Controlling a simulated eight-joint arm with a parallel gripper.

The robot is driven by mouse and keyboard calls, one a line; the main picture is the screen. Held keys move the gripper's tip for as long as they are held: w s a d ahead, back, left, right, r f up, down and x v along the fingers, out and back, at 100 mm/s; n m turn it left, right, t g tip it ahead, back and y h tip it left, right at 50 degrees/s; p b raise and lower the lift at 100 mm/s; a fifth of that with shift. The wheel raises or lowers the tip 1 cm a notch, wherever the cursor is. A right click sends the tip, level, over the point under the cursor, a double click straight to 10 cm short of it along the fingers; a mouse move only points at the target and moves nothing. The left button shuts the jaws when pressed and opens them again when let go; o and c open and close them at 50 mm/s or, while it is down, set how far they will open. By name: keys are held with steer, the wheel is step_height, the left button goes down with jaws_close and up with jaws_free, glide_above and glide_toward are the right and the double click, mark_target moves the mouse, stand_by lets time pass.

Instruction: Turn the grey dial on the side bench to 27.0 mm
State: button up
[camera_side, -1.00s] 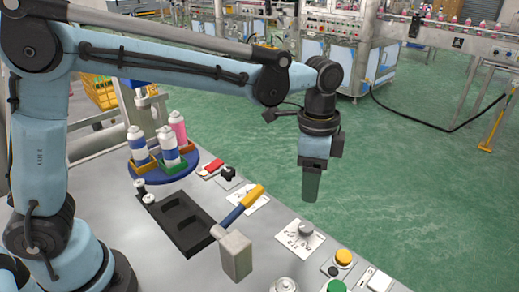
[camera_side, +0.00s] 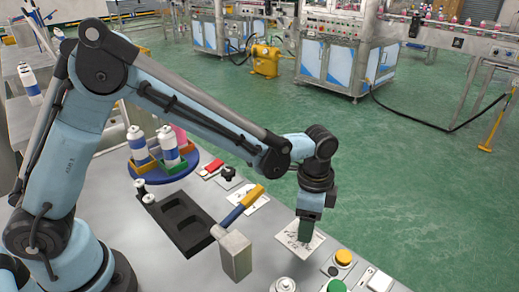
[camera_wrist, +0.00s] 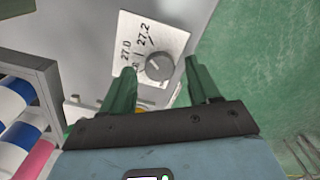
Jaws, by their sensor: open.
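The grey dial (camera_wrist: 158,67) is a round knob on a white plate (camera_wrist: 150,36) printed with 27.0 and 27.2, seen in the wrist view. I cannot make out clearly where the dial points. My gripper (camera_wrist: 160,67) is open, with one green finger on each side of the dial; contact is not clear.
A mallet-like piece (camera_side: 236,256) with a grey block and blue-yellow handle lies left of my gripper. A yellow button (camera_side: 343,257) is close on the right. A blue turntable (camera_side: 165,175) with several cans stands farther back. Green floor lies beyond the bench edge.

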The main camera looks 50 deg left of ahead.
steer(key=shift+f, duration=0.2)
steer(key=c, duration=1)
steer(key=shift+c, duration=0.2)
steer(key=shift+n, duration=3.4)
steer(key=o, duration=1)
